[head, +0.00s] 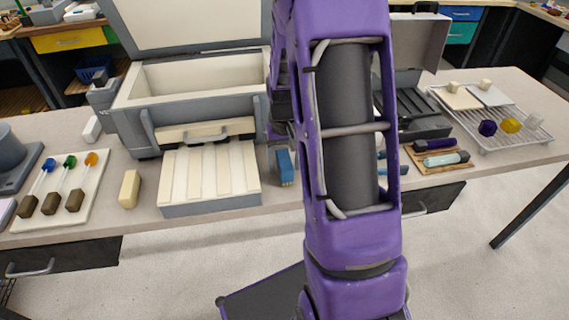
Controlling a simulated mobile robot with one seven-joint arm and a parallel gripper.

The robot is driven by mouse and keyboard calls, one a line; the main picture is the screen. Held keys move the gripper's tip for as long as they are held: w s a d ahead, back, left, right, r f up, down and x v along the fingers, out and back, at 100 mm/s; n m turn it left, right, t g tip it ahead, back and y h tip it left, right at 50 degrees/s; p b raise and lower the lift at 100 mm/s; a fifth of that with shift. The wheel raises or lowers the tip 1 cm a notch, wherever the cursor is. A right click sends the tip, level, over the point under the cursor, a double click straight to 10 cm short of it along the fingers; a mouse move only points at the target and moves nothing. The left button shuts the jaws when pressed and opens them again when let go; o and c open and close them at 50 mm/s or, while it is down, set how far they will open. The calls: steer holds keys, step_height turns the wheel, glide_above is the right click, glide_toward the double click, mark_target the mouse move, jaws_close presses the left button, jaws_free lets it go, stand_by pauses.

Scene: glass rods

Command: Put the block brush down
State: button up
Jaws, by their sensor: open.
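A small blue block with a tan lower end (286,167), which looks like the block brush, stands on the table just right of the slatted cream tray. It is close to the left edge of my purple arm. My arm rises through the middle of the picture and hides what is behind it. My gripper's fingers do not show; they are hidden behind the arm. I cannot see any contact between them and the blue block.
An open grey kiln-like box (200,80) stands behind the slatted tray (210,207). A cream block (130,188) and a board with coloured glass rods (90,200) are at left. At right are a wooden board (412,155) and a wire rack (490,140) with coloured pieces.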

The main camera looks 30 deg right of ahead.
mark_target(284, 159)
step_height(284, 159, up, 12)
steer(key=p, duration=0.1)
steer(key=shift+f, duration=0.25)
stand_by(0.4)
